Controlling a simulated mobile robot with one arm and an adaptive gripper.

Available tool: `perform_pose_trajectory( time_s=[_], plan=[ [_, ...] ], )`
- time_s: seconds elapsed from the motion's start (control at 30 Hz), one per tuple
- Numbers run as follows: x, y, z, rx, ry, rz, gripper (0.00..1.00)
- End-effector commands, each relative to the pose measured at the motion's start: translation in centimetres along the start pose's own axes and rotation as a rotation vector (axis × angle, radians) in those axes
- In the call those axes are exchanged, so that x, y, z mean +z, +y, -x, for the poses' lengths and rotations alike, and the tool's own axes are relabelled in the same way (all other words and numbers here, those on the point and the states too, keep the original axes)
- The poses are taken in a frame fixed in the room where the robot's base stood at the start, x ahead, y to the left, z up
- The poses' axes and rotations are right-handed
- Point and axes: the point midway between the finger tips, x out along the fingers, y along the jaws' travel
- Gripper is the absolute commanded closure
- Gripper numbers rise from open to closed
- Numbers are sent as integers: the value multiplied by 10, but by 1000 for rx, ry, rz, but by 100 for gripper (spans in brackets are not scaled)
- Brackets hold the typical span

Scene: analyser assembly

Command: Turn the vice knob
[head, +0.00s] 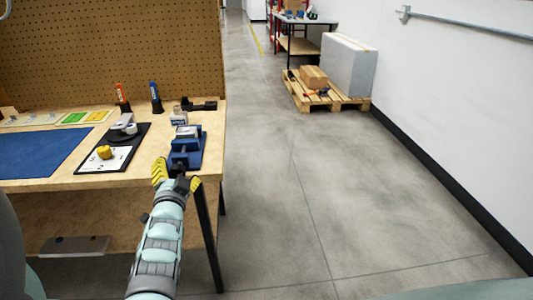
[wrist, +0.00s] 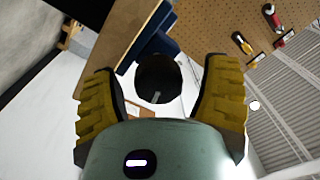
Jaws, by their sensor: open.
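The blue vice (head: 187,150) stands at the right front corner of the wooden workbench; its blue body also shows in the wrist view (wrist: 150,38). The vice knob (wrist: 158,78) is a round dark disc in the wrist view, at the vice's near end. My gripper (head: 176,176) is at the bench's front edge, just in front of the vice. In the wrist view my gripper (wrist: 162,90) is open, with one yellow ridged finger on each side of the knob. I cannot tell whether either finger touches it. In the head view the knob is mostly hidden by my gripper.
On the bench (head: 30,185) lie a blue mat (head: 40,152) and a dark board (head: 85,165) with a yellow knob (head: 104,152). Red and blue screwdrivers stand before the pegboard (head: 110,50). The floor to the right is clear up to a pallet (head: 335,98) with boxes.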

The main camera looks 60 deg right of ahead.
Motion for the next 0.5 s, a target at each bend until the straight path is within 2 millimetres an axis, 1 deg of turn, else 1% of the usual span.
perform_pose_trajectory(
  time_s=[0.13,0.5],
  plan=[
    [0,3,19,7,1,0,25],
    [0,2,76,7,0,1,25]
  ],
)
